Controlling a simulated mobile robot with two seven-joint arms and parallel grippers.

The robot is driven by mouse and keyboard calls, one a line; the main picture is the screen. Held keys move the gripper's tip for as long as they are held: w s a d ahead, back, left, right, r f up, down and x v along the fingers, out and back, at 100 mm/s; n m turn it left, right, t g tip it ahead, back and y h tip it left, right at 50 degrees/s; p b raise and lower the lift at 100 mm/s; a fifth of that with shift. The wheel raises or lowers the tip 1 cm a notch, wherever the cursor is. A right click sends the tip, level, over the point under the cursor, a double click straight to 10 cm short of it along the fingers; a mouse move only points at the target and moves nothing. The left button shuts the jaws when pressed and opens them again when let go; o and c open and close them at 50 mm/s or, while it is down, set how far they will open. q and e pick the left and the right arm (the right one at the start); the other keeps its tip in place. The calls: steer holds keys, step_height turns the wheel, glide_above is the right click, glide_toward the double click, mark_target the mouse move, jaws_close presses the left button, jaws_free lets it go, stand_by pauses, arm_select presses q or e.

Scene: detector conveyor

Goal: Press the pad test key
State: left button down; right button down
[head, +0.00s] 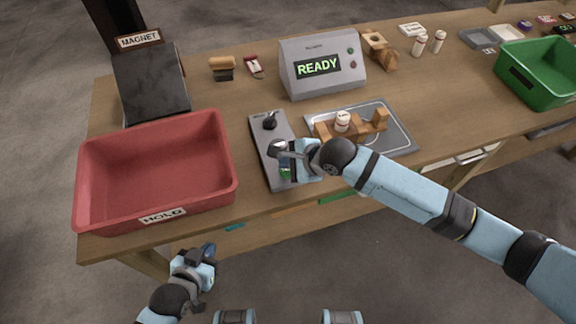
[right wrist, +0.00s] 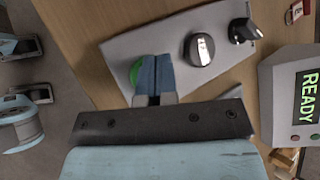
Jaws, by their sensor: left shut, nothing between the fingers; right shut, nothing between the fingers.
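The grey control panel (head: 260,133) lies on the table between the red bin and the metal tray. It has a black knob (head: 269,121) at its far end; a silver-faced dial (right wrist: 200,50) also shows in the right wrist view. A green key (head: 286,173) near the panel's front end is partly hidden by my right gripper (head: 279,150). In the right wrist view the shut blue fingertips (right wrist: 154,72) cover part of the green key (right wrist: 136,70); whether they touch it, I cannot tell. My left gripper (head: 208,250) is shut and empty, off the table's front edge.
A display box (head: 320,81) reading READY stands behind the panel. The red HOLD bin (head: 228,180) is left of it; the metal tray (head: 400,138) with a wooden holder and white bottle is right. A green bin (head: 535,85) stands far right.

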mark_target(288, 171)
steer(key=shift+f, duration=0.55)
stand_by(0.6)
steer(key=shift+r, duration=0.1)
steer(key=shift+r+p, duration=0.75)
steer(key=shift+p, duration=0.7)
steer(key=shift+r, duration=0.1)
step_height(288, 171, up, 5)
steer(key=p, duration=0.6)
